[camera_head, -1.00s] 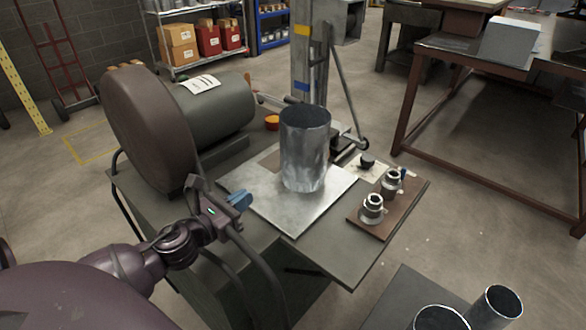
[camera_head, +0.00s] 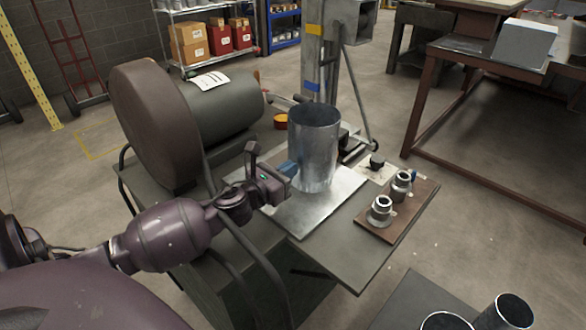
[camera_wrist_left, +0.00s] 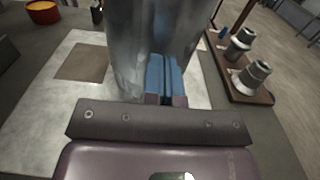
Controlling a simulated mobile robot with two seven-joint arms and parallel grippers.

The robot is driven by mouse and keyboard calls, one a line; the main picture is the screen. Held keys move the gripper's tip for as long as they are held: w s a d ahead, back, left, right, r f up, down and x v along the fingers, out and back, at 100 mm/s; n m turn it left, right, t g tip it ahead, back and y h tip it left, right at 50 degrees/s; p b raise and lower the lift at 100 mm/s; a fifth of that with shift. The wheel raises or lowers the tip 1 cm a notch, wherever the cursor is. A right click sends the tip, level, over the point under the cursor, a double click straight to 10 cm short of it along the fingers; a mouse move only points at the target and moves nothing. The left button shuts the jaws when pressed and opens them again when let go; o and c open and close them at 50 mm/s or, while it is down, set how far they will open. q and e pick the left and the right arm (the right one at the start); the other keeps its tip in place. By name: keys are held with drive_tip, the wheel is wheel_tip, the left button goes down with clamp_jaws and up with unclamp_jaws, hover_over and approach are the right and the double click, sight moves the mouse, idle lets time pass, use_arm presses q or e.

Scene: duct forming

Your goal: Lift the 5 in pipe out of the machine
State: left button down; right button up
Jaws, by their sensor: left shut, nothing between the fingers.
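The pipe (camera_head: 316,150) is a shiny open-topped metal cylinder. It stands upright on a bright metal plate (camera_head: 322,209) on the machine's table. My left gripper (camera_head: 288,168) has blue fingers and is at the pipe's lower left side in the head view. In the left wrist view the pipe (camera_wrist_left: 150,45) fills the top middle, right in front of the blue fingers (camera_wrist_left: 165,77). The fingers are shut together with nothing between them. I cannot tell whether they touch the pipe wall. My right gripper is not in view.
A dark drum-shaped motor housing (camera_head: 150,125) stands left of the plate. A brown board (camera_head: 397,212) with metal fittings lies to the right. Two more pipes (camera_head: 503,315) stand at the lower right. A grey column (camera_head: 313,60) rises behind the pipe.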

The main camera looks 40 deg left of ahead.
use_arm(q)
drive_tip(key=shift+w, duration=0.55)
drive_tip(key=shift+w+d+r, duration=0.1)
drive_tip(key=shift+w+r, duration=0.1)
drive_tip(key=shift+w, duration=0.35)
drive_tip(key=shift+w+p, duration=0.3)
drive_tip(key=shift+w+f, duration=0.1)
drive_tip(key=shift+f, duration=0.1)
